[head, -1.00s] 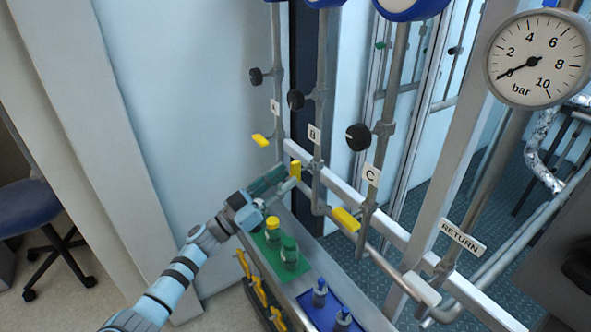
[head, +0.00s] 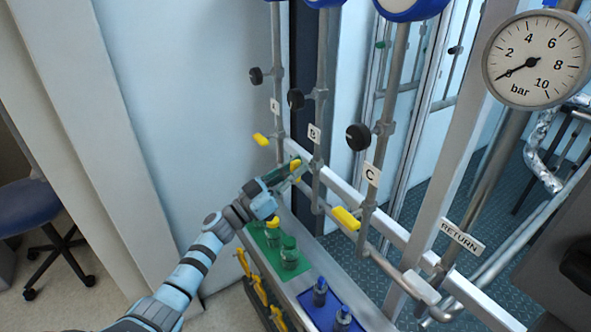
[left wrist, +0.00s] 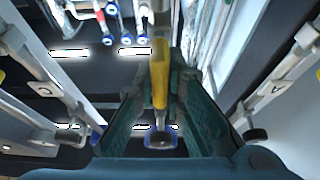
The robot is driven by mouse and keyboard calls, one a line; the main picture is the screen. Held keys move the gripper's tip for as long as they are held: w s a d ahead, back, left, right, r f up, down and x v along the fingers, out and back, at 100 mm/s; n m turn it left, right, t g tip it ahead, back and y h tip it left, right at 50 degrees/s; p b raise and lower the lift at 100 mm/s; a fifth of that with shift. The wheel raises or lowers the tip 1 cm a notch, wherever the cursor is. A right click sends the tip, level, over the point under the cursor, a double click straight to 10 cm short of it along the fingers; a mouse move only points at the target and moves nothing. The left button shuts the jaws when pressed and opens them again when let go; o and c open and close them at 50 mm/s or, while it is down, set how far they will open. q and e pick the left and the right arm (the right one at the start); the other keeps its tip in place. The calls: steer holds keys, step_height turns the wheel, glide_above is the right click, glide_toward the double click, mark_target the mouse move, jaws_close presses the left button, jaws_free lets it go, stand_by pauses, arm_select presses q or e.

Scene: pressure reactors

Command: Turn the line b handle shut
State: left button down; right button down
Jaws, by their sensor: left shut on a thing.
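The yellow line B handle (head: 295,167) is on the pipe under the B tag (head: 314,134). My left gripper (head: 293,169) reaches up to it from the lower left and is shut on it, hiding part of it. In the left wrist view the yellow handle (left wrist: 160,75) stands between the two green fingers of my left gripper (left wrist: 160,92). The B pipe's joint behind the handle is partly hidden. My right gripper is not in view.
Yellow handles of line A (head: 261,139) and line C (head: 346,218) stand either side. Black knobs, such as B's (head: 296,98), sit above. Below are a green mat (head: 302,266) with bottles and a blue tray (head: 345,296). A gauge (head: 537,60) reads near zero.

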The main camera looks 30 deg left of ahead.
arm_select(q)
steer(key=shift+m, duration=0.5)
steer(key=m+g+h+b, duration=0.1)
steer(key=m, duration=0.1)
steer(key=m+g+h+b, duration=0.1)
steer(key=m, duration=0.2)
steer(key=shift+f, duration=0.1)
steer(key=m+g+h+b, duration=0.1)
steer(key=m, duration=0.2)
steer(key=m+g+h+b, duration=0.1)
steer(key=m+g, duration=0.1)
steer(key=m, duration=0.2)
steer(key=shift+s+d+m, duration=0.1)
steer(key=shift+d+m, duration=0.1)
steer(key=shift+m, duration=0.1)
steer(key=m+g+b, duration=0.1)
steer(key=m+g, duration=0.1)
steer(key=m, duration=0.2)
steer(key=shift+f, duration=0.1)
steer(key=shift+f+m+g+y, duration=0.1)
steer(key=shift+m+g+y, duration=0.25)
steer(key=shift+m, duration=0.85)
steer(key=shift+f+m+g+y, duration=0.1)
steer(key=shift+m+g+y, duration=0.25)
steer(key=shift+m, duration=0.85)
steer(key=shift+s, duration=0.1)
steer(key=c, duration=1.7)
jaws_free()
steer(key=shift+o, duration=0.2)
